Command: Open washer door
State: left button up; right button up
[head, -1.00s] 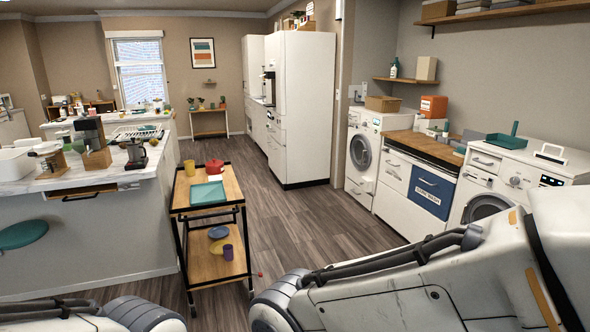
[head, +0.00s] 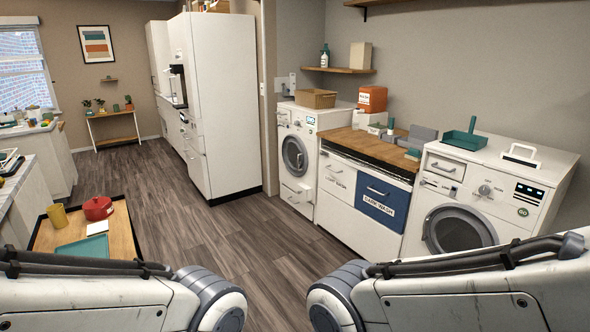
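Two white front-loading machines stand along the right wall. The nearer machine (head: 490,200) has a round, dark-glass door (head: 458,230) that looks shut; its lower part is hidden behind my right arm. The farther machine (head: 310,135) has a round door (head: 294,155) that also looks shut. I cannot tell which of the two is the washer. Both of my arms cross the bottom of the head view. Neither gripper shows.
A cabinet with a wooden top (head: 375,148) and a blue "dark wash" drawer (head: 380,200) stands between the machines. A cart (head: 120,218) with a red pot stands at the left. The wood floor (head: 240,240) ahead is clear.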

aim_at(297, 141)
jog(key=z, duration=0.4)
jog(key=i, duration=2.65)
jog(key=u, duration=0.3)
jog(key=i, duration=2.4)
jog(key=u, duration=0.8)
jog(key=i, duration=0.8)
jog(key=u, duration=0.2)
